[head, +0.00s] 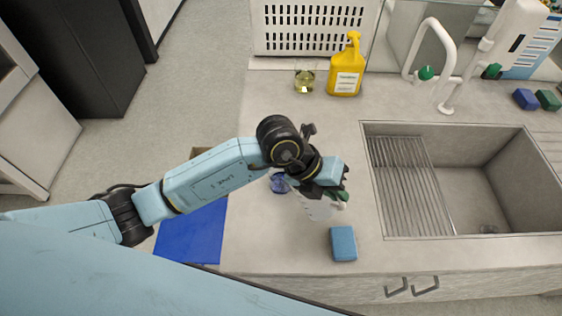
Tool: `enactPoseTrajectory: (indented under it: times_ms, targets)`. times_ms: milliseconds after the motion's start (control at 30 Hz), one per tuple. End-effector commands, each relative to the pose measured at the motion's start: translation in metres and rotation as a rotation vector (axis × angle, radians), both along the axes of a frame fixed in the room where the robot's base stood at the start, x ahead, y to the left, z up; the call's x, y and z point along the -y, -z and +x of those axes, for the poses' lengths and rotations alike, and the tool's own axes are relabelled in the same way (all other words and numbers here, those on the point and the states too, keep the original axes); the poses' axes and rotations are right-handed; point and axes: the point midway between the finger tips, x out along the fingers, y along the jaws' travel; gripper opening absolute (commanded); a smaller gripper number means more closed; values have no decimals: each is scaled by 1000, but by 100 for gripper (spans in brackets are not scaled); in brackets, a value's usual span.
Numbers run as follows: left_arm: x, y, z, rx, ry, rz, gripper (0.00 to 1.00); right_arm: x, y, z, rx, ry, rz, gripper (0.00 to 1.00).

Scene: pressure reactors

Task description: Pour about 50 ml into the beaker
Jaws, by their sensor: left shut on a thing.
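My left gripper (338,194) is over the counter left of the sink, shut on a whitish thing (318,208) that is mostly hidden by the gripper. Small green parts show by the fingers; I cannot tell what they belong to. A small blue, glassy round thing (279,183) shows just left of the gripper, partly covered by my arm; I cannot tell whether it is a beaker. A small clear glass vessel (304,83) with yellowish liquid stands at the back of the counter, away from the gripper. My right gripper is not in view.
A yellow pump bottle (344,78) stands beside the glass vessel, before a white perforated rack (312,44). A steel sink (490,190) with a white tap (449,75) is at right. A blue sponge (343,244) lies near the front edge. A blue panel (192,235) is left of the counter.

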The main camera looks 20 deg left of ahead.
Motion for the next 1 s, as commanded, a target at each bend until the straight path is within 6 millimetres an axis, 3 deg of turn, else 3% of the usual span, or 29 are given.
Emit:
enactPoseTrajectory:
  times_ms: [267, 1000]
  targets:
    - [15, 13, -7, 54, 1, 95, 0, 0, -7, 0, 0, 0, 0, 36]
    - [15, 16, -7, 59, 1, 106, 0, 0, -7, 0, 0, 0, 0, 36]
